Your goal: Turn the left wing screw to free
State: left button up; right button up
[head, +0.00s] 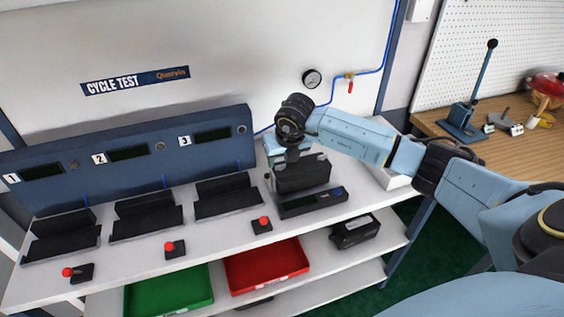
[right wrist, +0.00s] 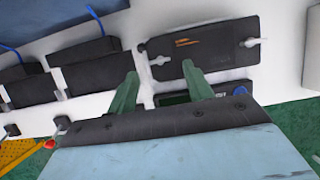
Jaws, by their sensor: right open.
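The black valve positioner (head: 305,177) sits on the white bench at the right end. In the right wrist view its dark cover (right wrist: 215,52) carries an orange mark, with one pale wing screw near each side. The left wing screw (right wrist: 160,60) shows between and just beyond my right fingertips. The right wing screw (right wrist: 249,42) is clear of the fingers. My right gripper (head: 291,156) is above the positioner's left part. In the wrist view its two green fingers (right wrist: 160,70) are apart and hold nothing. My left gripper is not in view.
Three black cradles, one of them the third cradle (head: 228,197), stand left of the positioner. A dark device with a display (head: 311,202) lies in front of it. Red-button boxes (head: 262,225) line the bench's front. A red tray (head: 267,267) and green tray (head: 168,292) are below.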

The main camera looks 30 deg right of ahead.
aim_at(281, 166)
jog(key=shift+x, duration=1.15)
jog(key=shift+w+f, duration=0.2)
jog(key=shift+f, duration=0.2)
jog(key=c, duration=1)
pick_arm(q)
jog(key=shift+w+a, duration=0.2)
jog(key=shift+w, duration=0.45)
